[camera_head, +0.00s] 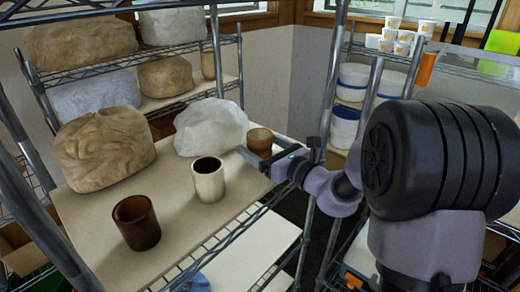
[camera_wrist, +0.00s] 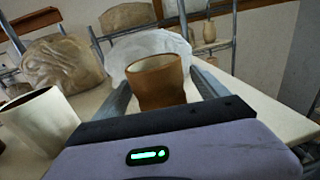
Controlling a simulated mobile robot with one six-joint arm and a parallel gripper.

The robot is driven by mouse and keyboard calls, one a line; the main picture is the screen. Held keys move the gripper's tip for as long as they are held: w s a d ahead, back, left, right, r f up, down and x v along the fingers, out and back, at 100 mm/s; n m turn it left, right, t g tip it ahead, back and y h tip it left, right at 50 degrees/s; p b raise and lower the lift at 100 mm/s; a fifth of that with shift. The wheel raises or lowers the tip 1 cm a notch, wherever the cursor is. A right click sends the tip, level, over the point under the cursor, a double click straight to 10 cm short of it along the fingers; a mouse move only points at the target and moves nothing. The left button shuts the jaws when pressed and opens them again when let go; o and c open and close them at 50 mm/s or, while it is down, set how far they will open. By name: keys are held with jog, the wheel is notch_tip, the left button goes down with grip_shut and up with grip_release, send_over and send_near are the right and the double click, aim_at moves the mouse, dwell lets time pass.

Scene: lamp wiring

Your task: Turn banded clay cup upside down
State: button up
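A brown clay cup (camera_head: 259,142) stands upright, mouth up, at the right end of the shelf board. The fingers are open, and the right one looks apart from the cup. A cream cup (camera_head: 209,184) and a dark brown cup (camera_head: 137,225) stand upright farther left. I cannot tell for sure which cup is the banded one.
A white wrapped lump (camera_head: 211,127) sits close behind the brown cup. A tan clay lump (camera_head: 103,150) stands at the back left. Metal posts (camera_head: 323,120) rise near my arm. Bare board (camera_head: 185,222) lies in front of the cream cup.

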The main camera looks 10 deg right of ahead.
jog(key=c, duration=1.6)
jog(key=shift+r, duration=0.15)
